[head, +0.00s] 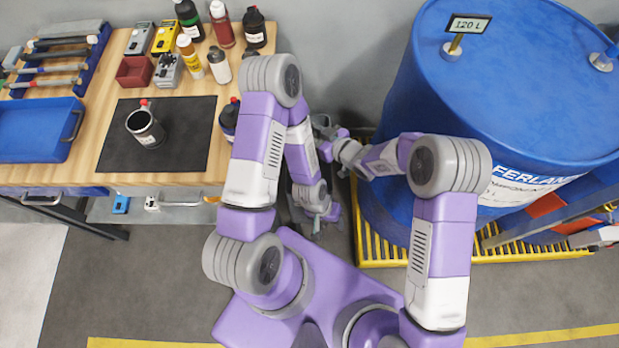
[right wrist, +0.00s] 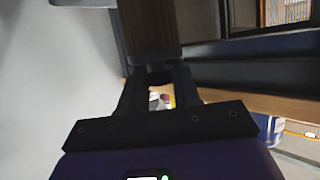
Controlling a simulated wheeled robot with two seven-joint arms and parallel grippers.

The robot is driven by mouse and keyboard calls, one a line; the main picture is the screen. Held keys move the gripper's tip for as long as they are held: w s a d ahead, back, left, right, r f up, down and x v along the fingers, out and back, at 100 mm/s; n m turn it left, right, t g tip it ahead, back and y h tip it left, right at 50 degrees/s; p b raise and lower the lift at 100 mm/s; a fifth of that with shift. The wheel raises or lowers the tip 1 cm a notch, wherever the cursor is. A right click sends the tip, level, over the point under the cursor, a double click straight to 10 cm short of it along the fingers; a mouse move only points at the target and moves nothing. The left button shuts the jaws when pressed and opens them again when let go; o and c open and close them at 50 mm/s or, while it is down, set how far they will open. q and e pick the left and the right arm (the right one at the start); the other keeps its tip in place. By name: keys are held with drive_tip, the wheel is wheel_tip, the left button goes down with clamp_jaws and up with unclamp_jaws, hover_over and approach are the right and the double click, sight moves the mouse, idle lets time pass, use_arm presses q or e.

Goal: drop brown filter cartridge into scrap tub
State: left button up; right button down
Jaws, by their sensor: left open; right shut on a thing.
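A brown, block-like piece, which looks like the brown filter cartridge (right wrist: 150,28), fills the top middle of the right wrist view. My right gripper (right wrist: 158,82) is shut on its lower end. In the head view the right gripper (head: 323,128) is between the workbench and the blue drum, small and partly hidden, and the cartridge cannot be made out there. My left gripper (head: 320,215) hangs low beside the bench, below the right one. It is open, and I see nothing in it. I cannot pick out the scrap tub with certainty; my arms cover much of that gap.
The wooden workbench (head: 90,178) at left holds a black mat (head: 190,150) with a dark mug-like container (head: 146,127), bottles and a blue tray (head: 40,118). A large blue drum (head: 510,70) stands at right on a yellow grating (head: 375,250). Grey floor is clear at lower left.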

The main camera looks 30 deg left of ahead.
drive_tip(key=shift+r, duration=0.1)
drive_tip(key=c, duration=0.7)
unclamp_jaws()
drive_tip(key=shift+c, duration=0.2)
drive_tip(key=p+v, duration=0.1)
drive_tip(key=v, duration=0.6)
drive_tip(key=shift+d+p, duration=0.25)
drive_tip(key=shift+p, duration=0.15)
drive_tip(key=shift+s, duration=0.1)
